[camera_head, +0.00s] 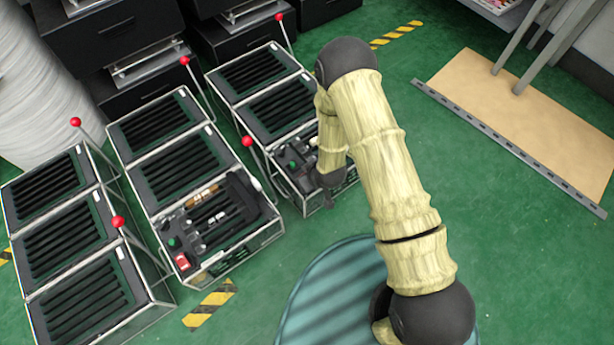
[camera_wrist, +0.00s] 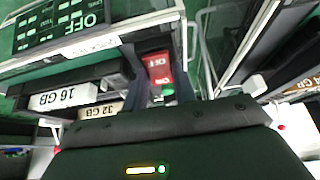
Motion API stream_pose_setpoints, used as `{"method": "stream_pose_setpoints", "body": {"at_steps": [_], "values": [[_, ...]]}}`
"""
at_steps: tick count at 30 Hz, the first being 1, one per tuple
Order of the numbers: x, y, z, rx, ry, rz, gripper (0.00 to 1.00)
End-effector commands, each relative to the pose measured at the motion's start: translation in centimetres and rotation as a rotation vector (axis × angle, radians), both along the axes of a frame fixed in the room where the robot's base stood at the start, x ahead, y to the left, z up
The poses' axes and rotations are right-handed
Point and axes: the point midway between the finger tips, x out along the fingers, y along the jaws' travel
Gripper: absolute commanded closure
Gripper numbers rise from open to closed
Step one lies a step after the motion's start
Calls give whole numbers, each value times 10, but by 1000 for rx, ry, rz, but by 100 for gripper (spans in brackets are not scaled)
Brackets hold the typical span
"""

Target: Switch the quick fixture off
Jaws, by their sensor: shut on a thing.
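The fixture (camera_head: 284,103) under my arm is a row of black slatted trays in a pale frame, with a control area at its near end. My gripper (camera_head: 324,180) is at that control area and partly hides it. In the wrist view, a red switch (camera_wrist: 158,67) with white lettering shows between the dark fingers of my gripper (camera_wrist: 158,84), which appears shut on it. A green part (camera_wrist: 151,95) is just below the switch. A dark panel marked OFF (camera_wrist: 62,22), upside down, is at upper left.
A similar fixture (camera_head: 180,160) stands close on the left, with another (camera_head: 70,230) beyond it. Red-knobbed levers (camera_head: 247,141) rise between them.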

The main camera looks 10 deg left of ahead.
Motion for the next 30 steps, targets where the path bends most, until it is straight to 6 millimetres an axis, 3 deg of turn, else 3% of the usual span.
{"method": "stream_pose_setpoints", "body": {"at_steps": [8,9,12,23,30], "values": [[0,-2,-1,0,-2,-2,96],[0,-2,-1,-1,-1,-2,71],[0,-1,0,0,-2,-2,51],[-1,-2,3,0,-1,-1,51],[-10,-12,32,1,-1,-2,51]]}}
